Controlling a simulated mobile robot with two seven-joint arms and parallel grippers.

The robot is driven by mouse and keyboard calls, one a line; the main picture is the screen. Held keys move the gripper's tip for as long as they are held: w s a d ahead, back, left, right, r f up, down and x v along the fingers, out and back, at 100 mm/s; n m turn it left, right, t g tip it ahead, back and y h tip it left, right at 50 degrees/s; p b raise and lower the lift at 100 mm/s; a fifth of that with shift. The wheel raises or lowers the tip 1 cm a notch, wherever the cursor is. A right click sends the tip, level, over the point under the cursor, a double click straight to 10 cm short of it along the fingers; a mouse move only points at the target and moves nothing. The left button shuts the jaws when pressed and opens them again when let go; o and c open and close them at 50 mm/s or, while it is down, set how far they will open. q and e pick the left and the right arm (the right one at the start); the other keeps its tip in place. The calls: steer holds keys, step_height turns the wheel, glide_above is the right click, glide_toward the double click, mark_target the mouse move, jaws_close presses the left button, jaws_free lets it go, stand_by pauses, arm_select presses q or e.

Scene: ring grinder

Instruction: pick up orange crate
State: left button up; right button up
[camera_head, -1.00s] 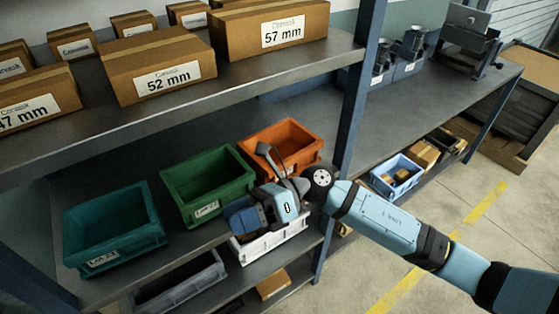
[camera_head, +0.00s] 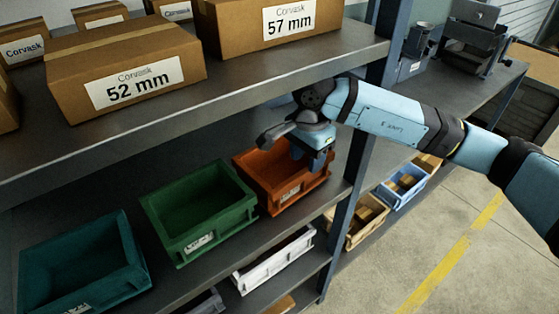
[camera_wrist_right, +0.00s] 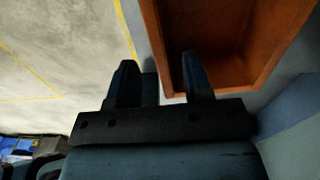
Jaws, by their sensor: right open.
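The orange crate (camera_head: 262,168) sits on the middle shelf, to the right of the green crate, with a white label on its front. My right gripper (camera_head: 312,163) is over the crate's right end and hides part of it. In the right wrist view the crate (camera_wrist_right: 235,75) fills the upper right. There the jaws (camera_wrist_right: 158,62) are open, one finger on each side of the crate's near wall as seen, with nothing clamped. I cannot tell how deep the fingers reach. My left gripper is not in view.
A green crate (camera_head: 200,212) and a teal crate (camera_head: 84,268) stand to the left on the same shelf. The upper shelf (camera_head: 230,92) with cardboard boxes hangs above. A blue upright post (camera_head: 352,178) stands close to the right. A white bin (camera_head: 272,262) is below.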

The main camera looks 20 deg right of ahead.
mark_target(306, 170)
steer(key=shift+w+f, duration=0.1)
steer(key=shift+f, duration=0.8)
steer(key=shift+s+f, duration=0.2)
steer(key=shift+f, duration=0.4)
steer(key=f, duration=0.3)
steer(key=shift+a+f+p, duration=0.25)
steer(key=shift+f+p, duration=0.05)
steer(key=shift+f, duration=0.45)
jaws_close()
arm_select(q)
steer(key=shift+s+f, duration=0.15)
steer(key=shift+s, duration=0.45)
